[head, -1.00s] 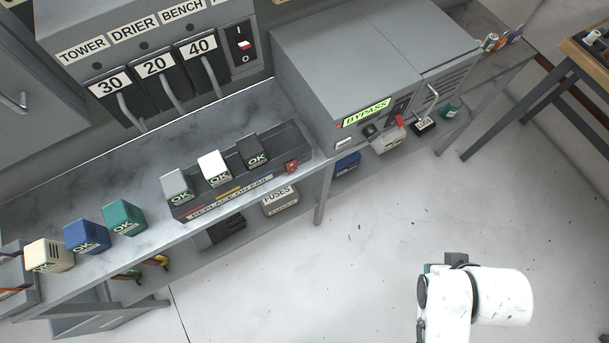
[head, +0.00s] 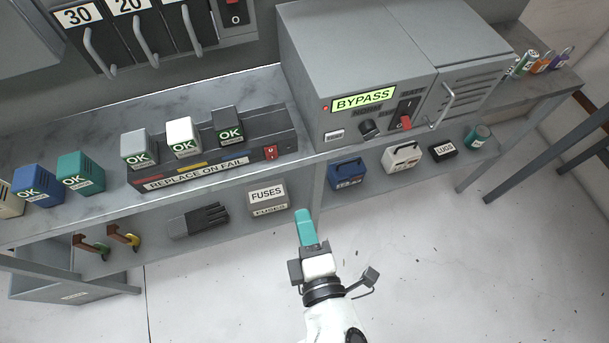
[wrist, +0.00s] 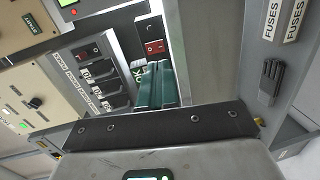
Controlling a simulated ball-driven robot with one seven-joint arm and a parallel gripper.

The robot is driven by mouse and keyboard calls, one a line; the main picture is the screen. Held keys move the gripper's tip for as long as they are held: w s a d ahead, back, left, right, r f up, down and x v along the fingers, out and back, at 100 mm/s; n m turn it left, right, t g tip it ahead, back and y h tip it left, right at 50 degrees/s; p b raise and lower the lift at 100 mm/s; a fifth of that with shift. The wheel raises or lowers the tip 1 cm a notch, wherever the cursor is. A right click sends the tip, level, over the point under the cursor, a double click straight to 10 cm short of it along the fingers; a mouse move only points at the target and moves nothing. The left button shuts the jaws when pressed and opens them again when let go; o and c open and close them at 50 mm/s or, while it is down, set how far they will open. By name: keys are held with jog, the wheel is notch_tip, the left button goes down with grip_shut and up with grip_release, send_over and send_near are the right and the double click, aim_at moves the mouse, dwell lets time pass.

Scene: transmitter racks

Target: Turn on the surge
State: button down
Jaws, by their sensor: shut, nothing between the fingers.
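The surge unit (head: 205,172) is a long dark strip on the bench, labelled REPLACE ON FAIL. Three modules stand on it, grey (head: 138,147), white (head: 183,136) and black (head: 228,125), each with a green OK. Its red rocker switch (head: 270,152) is at the strip's right end; I cannot tell its position. A red switch, seemingly the same one, shows in the wrist view (wrist: 155,46), beyond my fingers. My gripper (head: 304,217) has teal fingers, shut and empty, in front of the bench, below and right of the switch. The fingers also show in the wrist view (wrist: 156,85).
A grey BYPASS cabinet (head: 355,55) with a red switch stands right of the strip. Teal (head: 80,178) and blue (head: 35,185) modules sit to the left. A FUSES box (head: 267,197) and a blue box (head: 347,174) are on the lower shelf. The floor in front is clear.

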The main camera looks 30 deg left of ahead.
aim_at(272, 158)
jog(key=shift+s+a+n+y, duration=0.5)
jog(key=shift+s+a+n, duration=0.1)
jog(key=shift+s, duration=0.15)
jog(key=x, duration=1.4)
jog(key=shift+f, duration=0.2)
